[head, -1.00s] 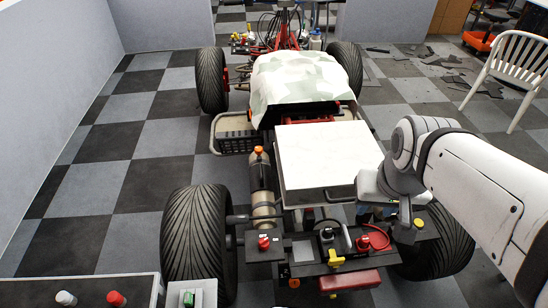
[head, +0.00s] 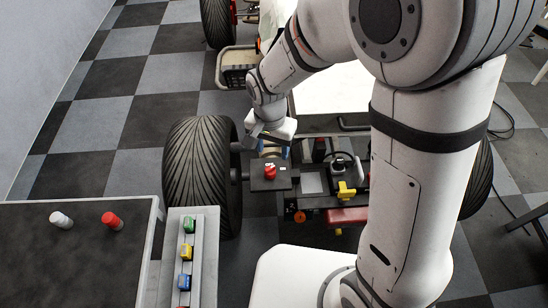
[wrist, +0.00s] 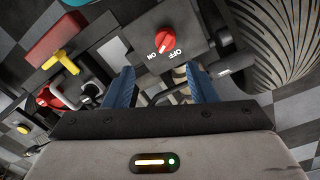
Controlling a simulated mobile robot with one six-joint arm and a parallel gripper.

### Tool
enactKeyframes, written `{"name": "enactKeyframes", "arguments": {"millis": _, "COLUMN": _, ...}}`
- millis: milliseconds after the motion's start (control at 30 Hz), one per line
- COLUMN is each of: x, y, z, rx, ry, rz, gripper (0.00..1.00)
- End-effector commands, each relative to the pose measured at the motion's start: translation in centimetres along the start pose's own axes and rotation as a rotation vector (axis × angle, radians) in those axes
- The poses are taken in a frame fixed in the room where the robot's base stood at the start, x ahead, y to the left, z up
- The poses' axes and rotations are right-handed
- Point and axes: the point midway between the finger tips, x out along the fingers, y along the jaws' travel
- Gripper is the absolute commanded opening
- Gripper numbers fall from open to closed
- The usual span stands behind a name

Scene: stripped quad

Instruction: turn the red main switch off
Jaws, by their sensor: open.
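The red main switch (head: 270,173) is a round knob on a dark plate (head: 259,185) at the back of the quad, right of the near left wheel. In the wrist view the red knob (wrist: 166,40) sits between the printed words ON and OFF, and its pale mark appears to point towards ON. My gripper (head: 268,150) is just behind the switch in the head view. In the wrist view my gripper (wrist: 160,82) is open, with two blue fingers apart and nothing between them. The knob lies ahead of the fingertips, not touched.
A yellow T-handle (head: 347,191) and a red box (head: 347,216) are right of the switch. The big tyre (head: 203,175) stands close on the left. A table (head: 75,255) with a red and a white knob, and a rail (head: 206,255) with coloured blocks, are front left.

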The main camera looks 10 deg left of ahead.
Motion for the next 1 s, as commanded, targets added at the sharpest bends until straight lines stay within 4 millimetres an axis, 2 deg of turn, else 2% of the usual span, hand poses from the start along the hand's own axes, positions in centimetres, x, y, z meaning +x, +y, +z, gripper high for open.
{"name": "enactKeyframes", "arguments": {"millis": 33, "x": 0.9, "y": -0.6, "z": 0.3, "rx": 0.001, "ry": -0.004, "rz": 0.006, "gripper": 0.51}}
{"name": "enactKeyframes", "arguments": {"millis": 133, "x": 1.8, "y": -1.1, "z": 0.5, "rx": 0.009, "ry": -0.007, "rz": 0.011, "gripper": 0.51}}
{"name": "enactKeyframes", "arguments": {"millis": 600, "x": 8.4, "y": -1.0, "z": 0.7, "rx": 0.009, "ry": -0.007, "rz": 0.013, "gripper": 0.51}}
{"name": "enactKeyframes", "arguments": {"millis": 767, "x": 9.2, "y": -1.1, "z": 0.6, "rx": 0.009, "ry": -0.005, "rz": 0.011, "gripper": 0.51}}
{"name": "enactKeyframes", "arguments": {"millis": 1000, "x": 9.2, "y": -1.1, "z": 0.7, "rx": 0.009, "ry": -0.005, "rz": 0.01, "gripper": 0.51}}
